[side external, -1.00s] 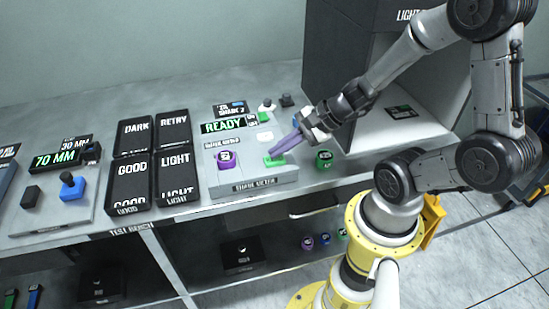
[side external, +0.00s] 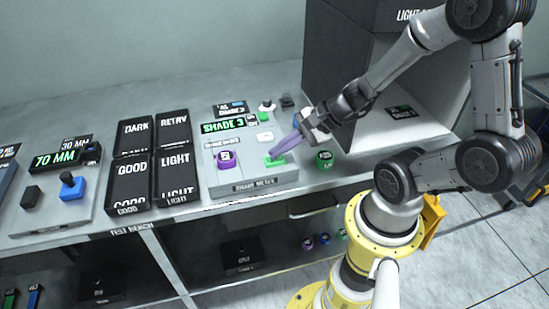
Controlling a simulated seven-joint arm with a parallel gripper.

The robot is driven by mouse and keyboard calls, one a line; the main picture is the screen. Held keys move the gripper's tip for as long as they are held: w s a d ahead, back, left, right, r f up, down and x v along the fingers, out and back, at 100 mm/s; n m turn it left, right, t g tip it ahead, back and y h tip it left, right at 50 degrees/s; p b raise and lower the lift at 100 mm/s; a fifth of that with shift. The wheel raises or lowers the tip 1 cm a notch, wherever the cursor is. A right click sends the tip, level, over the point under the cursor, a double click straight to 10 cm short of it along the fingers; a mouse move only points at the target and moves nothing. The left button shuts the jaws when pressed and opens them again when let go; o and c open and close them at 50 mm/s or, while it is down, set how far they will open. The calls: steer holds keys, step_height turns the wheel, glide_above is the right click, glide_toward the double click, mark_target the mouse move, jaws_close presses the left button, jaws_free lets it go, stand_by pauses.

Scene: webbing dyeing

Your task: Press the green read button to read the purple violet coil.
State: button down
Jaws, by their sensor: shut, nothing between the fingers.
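The purple violet coil (side external: 226,159) sits on the left of the grey shade meter (side external: 255,183). The green read button (side external: 275,161) is on the right of the meter. My gripper (side external: 272,156) is shut and empty, with its purple fingers pointing down and left onto the green button. The fingertips appear to touch the button and cover part of it; how far it is pushed in cannot be told.
A green coil (side external: 324,159) stands on the bench just right of the meter. Black trays marked DARK (side external: 137,133), RETRY (side external: 174,130), GOOD (side external: 132,182) and LIGHT (side external: 175,176) lie to the left. A dark booth (side external: 335,55) rises behind my arm.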

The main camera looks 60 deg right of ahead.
mark_target(280, 158)
steer(key=shift+r, duration=0.65)
steer(key=shift+r, duration=2.55)
